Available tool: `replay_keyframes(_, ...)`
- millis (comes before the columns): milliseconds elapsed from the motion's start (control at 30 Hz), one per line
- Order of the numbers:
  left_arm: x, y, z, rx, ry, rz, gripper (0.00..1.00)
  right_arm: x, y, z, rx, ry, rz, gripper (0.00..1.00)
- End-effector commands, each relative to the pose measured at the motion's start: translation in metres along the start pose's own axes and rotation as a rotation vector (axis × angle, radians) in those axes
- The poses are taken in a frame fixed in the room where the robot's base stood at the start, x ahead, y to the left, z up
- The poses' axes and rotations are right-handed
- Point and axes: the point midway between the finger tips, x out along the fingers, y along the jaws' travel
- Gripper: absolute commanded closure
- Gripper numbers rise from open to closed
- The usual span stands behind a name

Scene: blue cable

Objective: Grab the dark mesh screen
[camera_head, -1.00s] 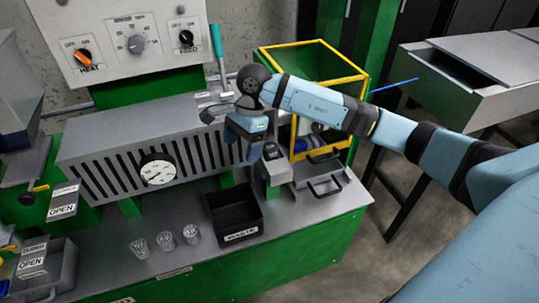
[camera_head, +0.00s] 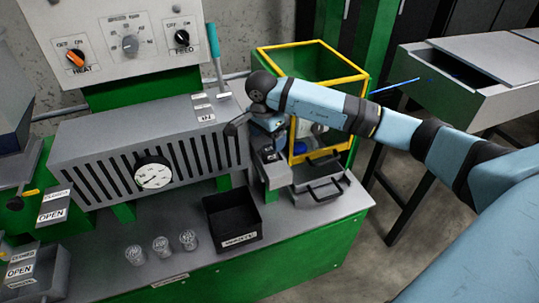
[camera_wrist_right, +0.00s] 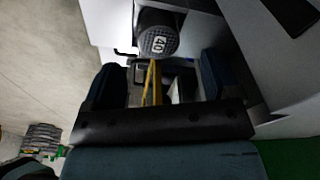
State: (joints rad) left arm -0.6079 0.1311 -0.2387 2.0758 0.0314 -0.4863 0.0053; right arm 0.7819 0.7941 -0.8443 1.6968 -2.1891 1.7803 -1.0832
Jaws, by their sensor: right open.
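The dark mesh screen (camera_wrist_right: 158,42) shows in the right wrist view as a round grey mesh piece marked "40", just beyond the gap between my fingertips. My right gripper (camera_wrist_right: 163,75) is open there, with one dark finger on each side and the screen apart from both. In the head view my right gripper (camera_head: 268,125) is above the grey block at the machine's right end, and the wrist partly hides it. I cannot clearly make out the screen in the head view. My left gripper is not in view.
A black waste bin (camera_head: 232,215) stands in front of the slotted grey housing (camera_head: 100,165). Several small glass cups are to its left, including one glass cup (camera_head: 161,246). A yellow-framed green guard (camera_head: 325,62) is behind my wrist. A tray with handles (camera_head: 322,185) is at the right.

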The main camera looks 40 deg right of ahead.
Motion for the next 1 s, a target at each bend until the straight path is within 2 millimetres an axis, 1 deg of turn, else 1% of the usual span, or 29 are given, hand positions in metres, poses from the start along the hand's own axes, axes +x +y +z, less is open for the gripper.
replay_keyframes(300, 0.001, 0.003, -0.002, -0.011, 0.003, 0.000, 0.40, 0.044, 0.002, 0.003, 0.001, -0.001, 0.003, 0.18)
replay_keyframes(400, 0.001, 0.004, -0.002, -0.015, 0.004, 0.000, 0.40, 0.048, 0.002, 0.003, 0.001, -0.001, 0.000, 0.18)
replay_keyframes(567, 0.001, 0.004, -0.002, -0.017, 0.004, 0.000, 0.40, 0.048, 0.002, 0.003, 0.000, 0.000, 0.000, 0.18)
replay_keyframes(600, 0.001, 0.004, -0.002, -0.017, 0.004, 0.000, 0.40, 0.048, 0.002, 0.003, 0.000, 0.000, 0.000, 0.27)
replay_keyframes(667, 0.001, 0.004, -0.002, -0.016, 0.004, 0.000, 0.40, 0.048, 0.002, 0.003, 0.000, 0.000, 0.000, 0.41)
replay_keyframes(700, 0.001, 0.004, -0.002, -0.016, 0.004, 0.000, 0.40, 0.048, 0.002, 0.003, 0.000, 0.000, 0.000, 0.50)
replay_keyframes(767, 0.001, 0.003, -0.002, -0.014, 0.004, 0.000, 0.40, 0.048, 0.002, 0.003, 0.000, 0.000, 0.000, 0.64)
replay_keyframes(800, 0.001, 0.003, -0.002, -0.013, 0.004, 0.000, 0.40, 0.048, 0.002, 0.003, 0.000, 0.000, 0.000, 0.73)
replay_keyframes(833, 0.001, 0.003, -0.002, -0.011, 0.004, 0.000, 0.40, 0.048, 0.002, 0.003, 0.000, 0.000, 0.000, 0.75)
replay_keyframes(1000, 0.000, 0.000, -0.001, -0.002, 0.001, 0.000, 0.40, 0.047, 0.002, 0.003, 0.000, 0.000, 0.000, 0.76)
